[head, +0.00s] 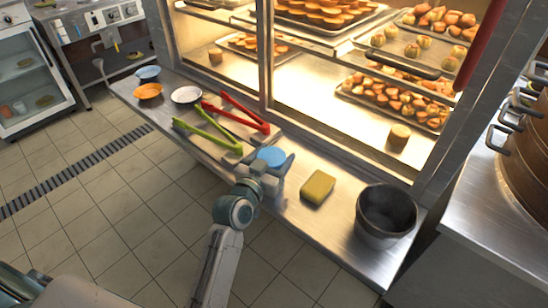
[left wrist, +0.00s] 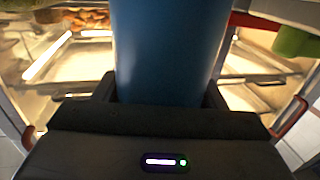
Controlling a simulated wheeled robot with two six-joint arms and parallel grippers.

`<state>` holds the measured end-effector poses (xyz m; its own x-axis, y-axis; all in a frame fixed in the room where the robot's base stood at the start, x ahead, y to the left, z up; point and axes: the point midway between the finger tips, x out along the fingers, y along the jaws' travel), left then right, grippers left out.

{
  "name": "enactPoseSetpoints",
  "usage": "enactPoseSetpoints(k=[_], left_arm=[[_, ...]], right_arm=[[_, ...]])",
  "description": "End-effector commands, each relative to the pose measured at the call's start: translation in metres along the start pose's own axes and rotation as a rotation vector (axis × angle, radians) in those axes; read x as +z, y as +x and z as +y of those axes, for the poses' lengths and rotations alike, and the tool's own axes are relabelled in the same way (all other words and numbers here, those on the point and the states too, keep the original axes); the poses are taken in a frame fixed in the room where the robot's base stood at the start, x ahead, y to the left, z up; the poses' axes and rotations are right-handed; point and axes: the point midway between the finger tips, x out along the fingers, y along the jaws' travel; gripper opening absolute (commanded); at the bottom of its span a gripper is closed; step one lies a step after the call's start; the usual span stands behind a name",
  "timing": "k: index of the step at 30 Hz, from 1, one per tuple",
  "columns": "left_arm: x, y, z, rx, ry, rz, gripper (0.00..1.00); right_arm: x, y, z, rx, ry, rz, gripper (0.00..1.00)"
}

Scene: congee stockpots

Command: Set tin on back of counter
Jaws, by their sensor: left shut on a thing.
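A blue tin (head: 271,155) is between the fingers of my left gripper (head: 268,176), at the front edge of the steel counter (head: 285,214). In the left wrist view the tin (left wrist: 168,50) is a smooth blue cylinder filling the gap between the fingers (left wrist: 163,95), which are shut on it. It looks upright. Its lower part is hidden by the gripper, so I cannot tell whether it touches the counter. The back of the counter runs along the base of a lit glass display case (head: 330,75). My right gripper is not in view.
Green tongs (head: 208,137) and red tongs (head: 237,114) lie on boards left of the tin. A yellow sponge (head: 318,187) and a dark pot (head: 385,213) stand to the right. Blue, orange and white bowls (head: 187,95) are at the far left. Counter behind the sponge is clear.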

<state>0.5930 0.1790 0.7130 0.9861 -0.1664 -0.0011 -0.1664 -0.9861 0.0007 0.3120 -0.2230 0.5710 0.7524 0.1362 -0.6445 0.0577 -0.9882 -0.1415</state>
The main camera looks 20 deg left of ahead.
Motion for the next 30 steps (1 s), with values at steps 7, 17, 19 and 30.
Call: enactPoseSetpoints(k=[7, 17, 19, 30], left_arm=[[0.0, 0.0, 0.0, 0.0, 0.0, 0.002, 0.33], [0.001, 0.0, 0.0, 0.0, 0.0, 0.001, 0.86], [0.001, 0.0, 0.0, 0.0, 0.0, 0.001, 0.86], [0.0, -0.02, 0.0, 0.0, 0.0, -0.001, 0.86]], right_arm=[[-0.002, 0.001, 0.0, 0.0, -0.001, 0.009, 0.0], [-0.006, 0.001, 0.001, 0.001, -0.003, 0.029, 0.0], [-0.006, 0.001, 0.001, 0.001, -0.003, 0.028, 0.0], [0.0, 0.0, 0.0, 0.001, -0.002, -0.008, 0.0]])
